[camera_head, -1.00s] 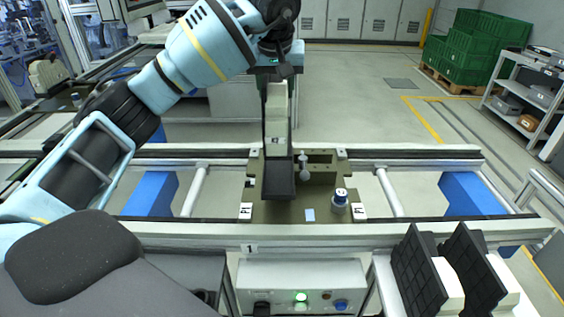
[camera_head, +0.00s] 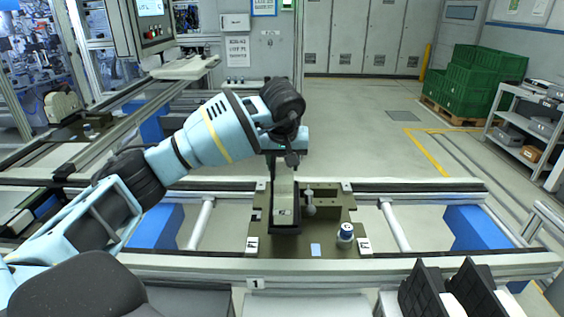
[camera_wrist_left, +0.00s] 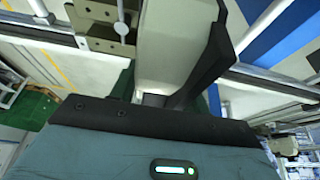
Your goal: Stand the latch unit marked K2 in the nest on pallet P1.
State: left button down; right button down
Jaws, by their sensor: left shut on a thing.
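My left gripper (camera_head: 285,150) is shut on a cream latch unit (camera_head: 285,190), which hangs upright below it. A small label shows low on the unit, too small to read. The wrist view also shows the cream unit (camera_wrist_left: 168,50) between the dark fingers. The unit's lower end is at a dark area (camera_head: 285,231) on the olive pallet P1 (camera_head: 265,225), which looks like the nest. I cannot tell whether the unit is fully seated. My right gripper is not in view.
A grey post with a round top (camera_head: 309,200) stands close right of the unit. Black-faced cream units (camera_head: 424,290) stand at lower right. Another pallet with a cream unit (camera_head: 62,103) is at far left.

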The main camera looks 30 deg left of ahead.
pick_arm(q)
jog(key=shift+f, duration=0.1)
jog(key=c, duration=0.7)
grip_release()
jog(key=v, duration=1.2)
jog(key=shift+w, duration=0.1)
